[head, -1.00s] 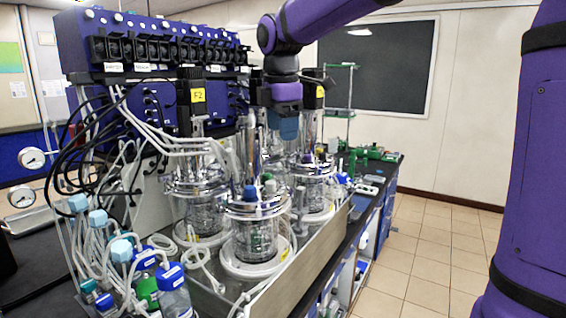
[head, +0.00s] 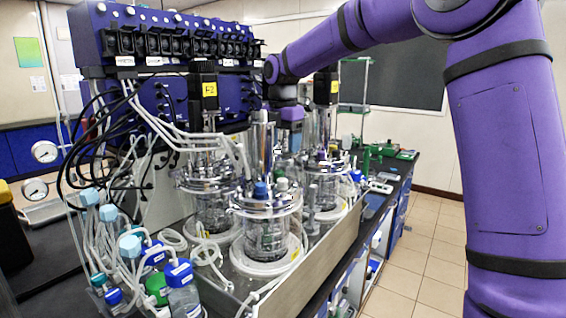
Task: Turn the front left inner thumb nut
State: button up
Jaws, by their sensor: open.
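Glass bioreactor vessels with metal headplates stand on the bench. The nearest vessel (head: 266,236) is in the middle of the head view, a second vessel (head: 212,208) stands behind it to the left, and another vessel (head: 325,187) to the right. The thumb nuts on the headplates are too small to tell apart. My gripper (head: 287,127) hangs behind the nearest vessel's upper fittings, above headplate height. Its fingers are largely hidden by the glass and metal parts; it looks open, with nothing visible held. I cannot tell whether it touches anything.
A purple-blue control tower (head: 165,50) with a row of pumps stands behind the vessels. Tubes and cables crowd the left side, with blue-capped bottles (head: 182,285) at the front. A grey tray wall (head: 315,262) edges the vessels. Tiled floor (head: 425,255) lies clear on the right.

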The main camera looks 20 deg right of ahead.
aim_at(283, 165)
jog(key=shift+f, duration=2.7)
jog(key=shift+c, duration=0.2)
jog(key=c, duration=0.9)
